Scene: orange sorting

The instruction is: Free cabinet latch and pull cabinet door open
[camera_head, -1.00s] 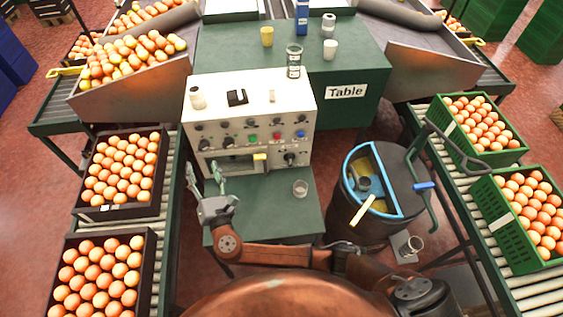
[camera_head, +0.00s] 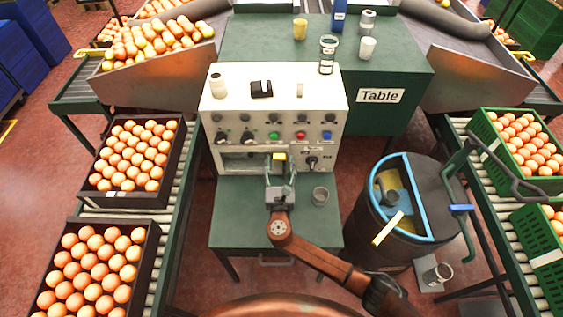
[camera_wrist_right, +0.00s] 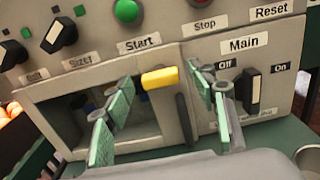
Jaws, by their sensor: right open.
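The cabinet (camera_head: 275,97) is a pale control box with knobs and coloured buttons on its front. It stands on a green stand. A yellow latch (camera_head: 279,157) sits low on its front, and it also shows in the wrist view (camera_wrist_right: 160,77). There it is at the upper right of a framed door panel (camera_wrist_right: 60,92) with a dark recess or window. My right gripper (camera_head: 280,168) is open in front of the latch. In the wrist view its green-padded fingers (camera_wrist_right: 162,88) lie either side of the latch, with no clear contact. My left gripper is not in view.
The Main switch (camera_wrist_right: 253,90) is close to the right finger. A dark drum (camera_head: 370,230) with a blue rim is further right. Crates of oranges line both sides.

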